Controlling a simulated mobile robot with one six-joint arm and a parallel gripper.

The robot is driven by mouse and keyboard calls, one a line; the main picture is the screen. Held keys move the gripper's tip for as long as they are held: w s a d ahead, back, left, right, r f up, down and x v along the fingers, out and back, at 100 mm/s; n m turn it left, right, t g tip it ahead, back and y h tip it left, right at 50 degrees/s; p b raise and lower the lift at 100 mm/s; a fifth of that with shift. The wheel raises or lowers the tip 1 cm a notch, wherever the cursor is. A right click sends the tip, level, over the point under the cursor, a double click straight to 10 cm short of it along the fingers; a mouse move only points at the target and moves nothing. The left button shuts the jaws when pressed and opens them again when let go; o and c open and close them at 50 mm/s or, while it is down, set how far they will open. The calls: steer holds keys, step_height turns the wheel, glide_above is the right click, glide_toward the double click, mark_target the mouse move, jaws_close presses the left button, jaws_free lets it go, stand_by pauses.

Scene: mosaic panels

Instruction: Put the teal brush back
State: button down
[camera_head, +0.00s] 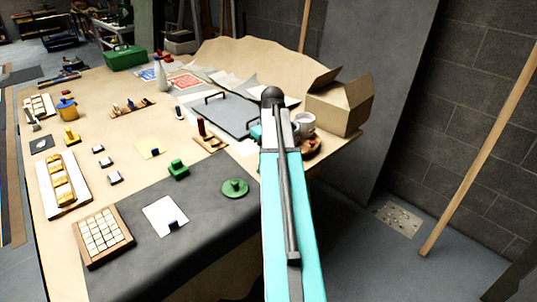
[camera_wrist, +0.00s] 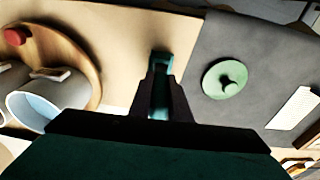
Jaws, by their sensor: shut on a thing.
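The teal brush (camera_wrist: 159,97) shows as a narrow teal piece between the fingers of my gripper (camera_wrist: 160,85) in the wrist view. My gripper is shut on it, above the tan tabletop. The fingers and the gripper body hide most of the brush, and I cannot tell whether its end touches the table. In the head view my arm hides the fingers, and I cannot make out the brush for certain. A green disc with a knob (camera_wrist: 224,80) lies to the right of the fingers in the wrist view, apart from them, on the dark mat.
The round wooden board (camera_wrist: 92,58) and a pale cup (camera_wrist: 60,92) stand left in the wrist view. In the head view, a small wooden stand (camera_head: 218,147), a green block (camera_head: 178,170) and a cardboard box (camera_head: 338,110) are near my arm. The dark mat (camera_head: 205,215) has free room.

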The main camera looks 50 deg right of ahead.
steer(key=shift+f, duration=0.1)
steer(key=c, duration=1.6)
jaws_free()
steer(key=shift+c, duration=0.2)
steer(key=shift+r, duration=0.2)
step_height(320, 180, up, 12)
steer(key=s+b, duration=0.1)
steer(key=b, duration=0.1)
steer(key=shift+s, duration=0.25)
steer(key=shift+f, duration=0.1)
